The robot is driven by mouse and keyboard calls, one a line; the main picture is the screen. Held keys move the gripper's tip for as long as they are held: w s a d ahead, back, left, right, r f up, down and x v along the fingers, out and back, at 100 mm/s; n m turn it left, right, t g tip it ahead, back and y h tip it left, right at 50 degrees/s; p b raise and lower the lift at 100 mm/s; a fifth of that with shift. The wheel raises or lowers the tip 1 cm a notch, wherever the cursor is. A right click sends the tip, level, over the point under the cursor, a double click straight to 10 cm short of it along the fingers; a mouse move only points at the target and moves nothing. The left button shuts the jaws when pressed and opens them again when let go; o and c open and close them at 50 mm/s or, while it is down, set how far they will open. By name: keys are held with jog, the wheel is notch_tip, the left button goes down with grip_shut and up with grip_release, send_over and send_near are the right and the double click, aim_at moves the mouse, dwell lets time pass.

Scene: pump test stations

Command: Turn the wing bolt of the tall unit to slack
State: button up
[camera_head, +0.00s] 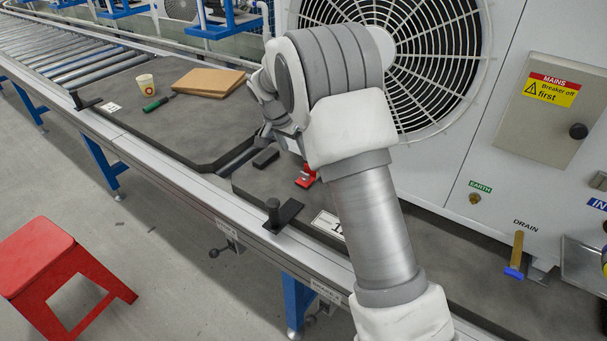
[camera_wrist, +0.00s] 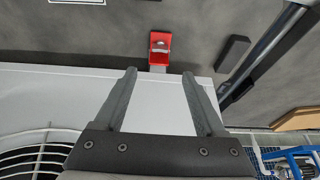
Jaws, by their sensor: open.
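The large white unit with the round fan grille (camera_head: 490,150) stands on a dark pallet, and its white body (camera_wrist: 60,95) fills the middle of the wrist view. A small red piece (camera_head: 306,177) sits at its foot; it also shows in the wrist view (camera_wrist: 160,42), with a pale part at its lower end. I cannot make out clearly whether this is the wing bolt. My gripper (camera_wrist: 159,75) is open and empty, its two fingers spread either side of the line to the red piece and apart from it. In the head view my arm hides most of the gripper.
A dark block (camera_head: 265,157) lies left of the red piece, near the gap between two pallets. A black clamp (camera_head: 280,213) stands on the conveyor edge. A cardboard piece (camera_head: 209,81), cup (camera_head: 146,84) and green-handled tool (camera_head: 157,103) lie on the far pallet. A red stool (camera_head: 40,255) stands on the floor.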

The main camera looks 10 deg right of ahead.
aim_at(305, 173)
jog(key=b+x, duration=0.2)
jog(key=x, duration=1)
jog(key=shift+b, duration=0.35)
grip_shut()
